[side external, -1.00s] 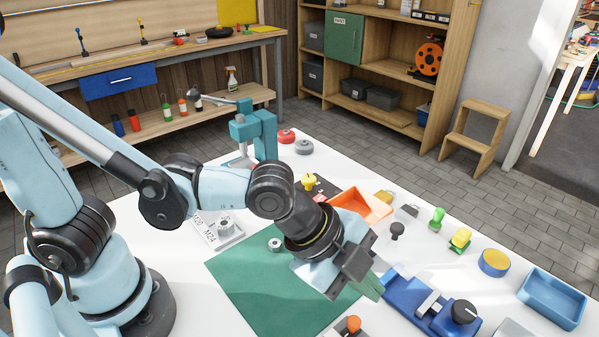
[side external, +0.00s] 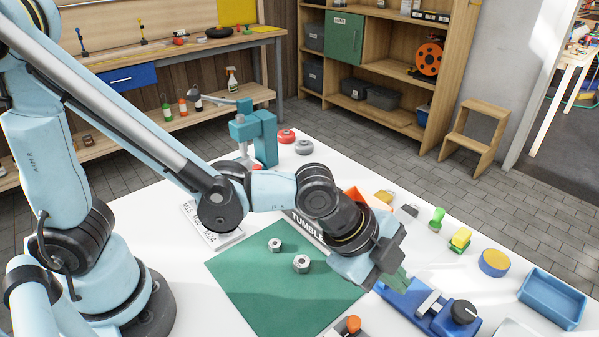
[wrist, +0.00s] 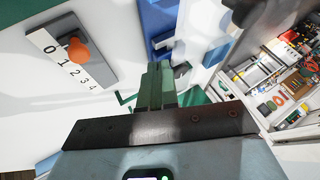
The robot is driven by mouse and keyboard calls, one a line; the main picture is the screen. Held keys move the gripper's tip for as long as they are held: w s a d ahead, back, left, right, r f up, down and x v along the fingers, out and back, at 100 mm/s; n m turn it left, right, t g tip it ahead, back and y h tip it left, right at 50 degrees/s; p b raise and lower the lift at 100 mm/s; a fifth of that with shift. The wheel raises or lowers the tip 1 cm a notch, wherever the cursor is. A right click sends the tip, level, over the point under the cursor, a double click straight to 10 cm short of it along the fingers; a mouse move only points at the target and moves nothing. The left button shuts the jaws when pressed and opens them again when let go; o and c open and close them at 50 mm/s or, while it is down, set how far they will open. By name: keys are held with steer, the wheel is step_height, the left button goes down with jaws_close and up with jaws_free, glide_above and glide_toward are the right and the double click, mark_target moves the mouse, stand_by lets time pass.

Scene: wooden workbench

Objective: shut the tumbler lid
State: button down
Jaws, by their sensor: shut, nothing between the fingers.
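A dark plate lettered "TUMBLE…" (side external: 307,227) shows in the side external view behind my forearm, its end covered. The tumbler and its lid cannot be made out; my arm hides the area behind it. My gripper (side external: 398,281) points down to the right over the near-right side of the white table, beside the blue fixture (side external: 420,303). In the wrist view my gripper's green fingers (wrist: 160,84) are together with nothing between them.
Two hex nuts, one (side external: 275,244) and another (side external: 301,264), lie on the green mat (side external: 260,300). An orange-knobbed scale plate (wrist: 75,55) is left of the fingers. A blue tray (side external: 553,298), yellow-topped round piece (side external: 495,262) and stamp-like pieces line the right side.

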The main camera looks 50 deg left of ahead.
mark_target(409, 217)
steer(key=w+n+t+y, duration=0.1)
steer(key=w+n+y, duration=0.2)
steer(key=w+n, duration=0.1)
steer(key=w+n+t+y, duration=0.1)
steer(key=w+n+y, duration=0.2)
steer(key=w+n, duration=0.2)
steer(key=shift+a+n, duration=0.1)
steer(key=shift+n, duration=0.5)
steer(key=w+a+n+y, duration=0.1)
steer(key=n, duration=0.1)
steer(key=w+a+n+g+y, duration=0.1)
steer(key=w+n, duration=0.1)
steer(key=shift+w+a+y, duration=0.1)
steer(key=shift+a+y, duration=0.2)
steer(key=shift+y, duration=0.1)
steer(key=a+n, duration=0.1)
steer(key=w+a+n+g+y, duration=0.1)
steer(key=n, duration=0.1)
steer(key=shift+w+a+y, duration=0.15)
steer(key=shift+w+y, duration=0.05)
steer(key=shift+y, duration=0.1)
steer(key=shift+a+n, duration=0.25)
steer(key=shift+n, duration=0.15)
steer(key=shift+w+a, duration=0.2)
steer(key=shift+a, duration=0.25)
